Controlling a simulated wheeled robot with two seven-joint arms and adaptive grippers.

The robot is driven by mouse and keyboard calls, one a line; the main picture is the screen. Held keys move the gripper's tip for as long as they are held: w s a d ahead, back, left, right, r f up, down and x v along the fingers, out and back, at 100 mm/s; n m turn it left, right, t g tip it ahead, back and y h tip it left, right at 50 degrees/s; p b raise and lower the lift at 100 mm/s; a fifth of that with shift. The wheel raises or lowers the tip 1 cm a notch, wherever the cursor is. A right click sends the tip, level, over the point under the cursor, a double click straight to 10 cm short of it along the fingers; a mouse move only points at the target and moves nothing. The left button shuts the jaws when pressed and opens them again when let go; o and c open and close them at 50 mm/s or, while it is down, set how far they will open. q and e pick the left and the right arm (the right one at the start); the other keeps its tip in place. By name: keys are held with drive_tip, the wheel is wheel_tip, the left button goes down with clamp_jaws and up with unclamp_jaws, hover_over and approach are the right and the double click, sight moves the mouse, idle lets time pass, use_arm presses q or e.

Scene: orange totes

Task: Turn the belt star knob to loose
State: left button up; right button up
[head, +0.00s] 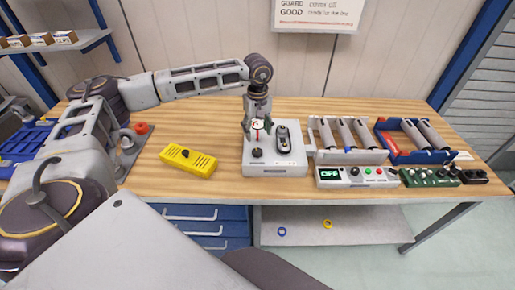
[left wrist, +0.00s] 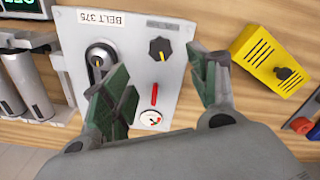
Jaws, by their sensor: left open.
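A grey-white panel box (head: 290,169) stands on the wooden table; its label in the left wrist view reads BELT 375 (left wrist: 101,18). A black lobed knob (left wrist: 161,48) with a yellow pointer mark sits on its face, and it shows at the panel's near left in the head view (head: 257,153). A dark oblong selector (left wrist: 98,57) is beside it. A red bar (left wrist: 154,94) and a round dial (left wrist: 150,118) lie behind the knob. My left gripper (head: 258,133) points down over the panel, open and empty, its fingers (left wrist: 158,70) apart from the knob. My right gripper is out of view.
A yellow slotted box (head: 188,160) lies left of the panel. Bare table lies between yellow box and panel.

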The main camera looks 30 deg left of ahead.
sight(258, 151)
use_arm(q)
wheel_tip(258, 151, down, 10)
drive_tip(key=shift+r+p, duration=0.1)
drive_tip(key=shift+p, duration=0.7)
drive_tip(key=c, duration=1.1)
